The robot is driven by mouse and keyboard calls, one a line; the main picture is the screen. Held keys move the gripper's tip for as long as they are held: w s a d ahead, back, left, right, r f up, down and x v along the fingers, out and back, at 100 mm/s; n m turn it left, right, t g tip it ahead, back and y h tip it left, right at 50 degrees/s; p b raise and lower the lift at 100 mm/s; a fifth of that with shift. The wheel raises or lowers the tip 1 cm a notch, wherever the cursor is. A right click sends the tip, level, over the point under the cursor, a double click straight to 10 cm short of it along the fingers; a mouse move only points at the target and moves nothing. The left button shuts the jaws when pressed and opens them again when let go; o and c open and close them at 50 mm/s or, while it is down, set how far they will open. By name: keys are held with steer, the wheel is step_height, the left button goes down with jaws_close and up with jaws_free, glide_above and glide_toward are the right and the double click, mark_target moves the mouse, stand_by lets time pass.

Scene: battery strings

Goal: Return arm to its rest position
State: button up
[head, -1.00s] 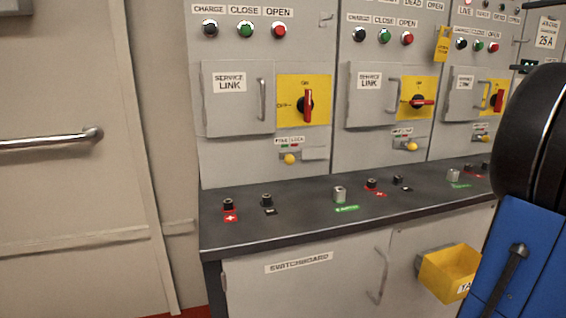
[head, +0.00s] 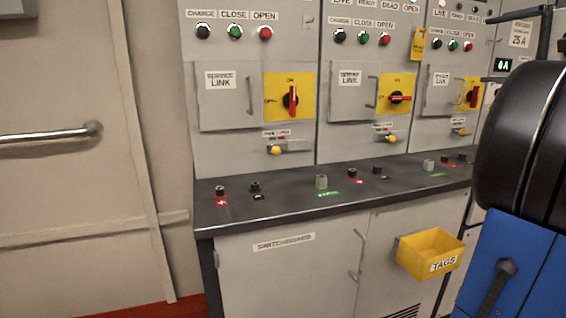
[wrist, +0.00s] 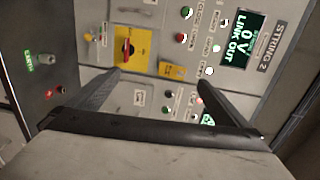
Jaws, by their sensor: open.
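My gripper (wrist: 160,88) shows in the wrist view with its two dark fingers spread apart. It is open, with nothing between the fingers. Behind it is a switchboard panel with a yellow plate and red rotary handle (wrist: 127,47) and a lit display (wrist: 238,38) reading 0 V, LINK OUT, beside a STRING 2 label.
In the head view the switchboard's dark ledge (head: 280,205) carries several terminals. A yellow TAGS bin (head: 430,254) juts from the cabinet front. A door with a metal bar handle (head: 50,136) is at left. A yellow tag (head: 418,44) hangs on the panel.

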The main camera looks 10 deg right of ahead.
steer(key=w+a+f+n+g+y, duration=0.15)
steer(key=a+f+n+g, duration=0.55)
steer(key=a+f, duration=1.95)
steer(key=s+a+f+n+g+h, duration=0.1)
steer(key=s+a+f+n, duration=0.3)
steer(key=s+f, duration=0.5)
steer(key=s+a+f+n+g+h, duration=0.2)
steer(key=s+a+f+n+g, duration=0.2)
steer(key=s+a+f, duration=0.4)
steer(key=shift+s+f+n, duration=0.7)
steer(key=shift+f+n, duration=0.1)
steer(key=shift+f, duration=3.1)
steer(key=shift+h, duration=0.25)
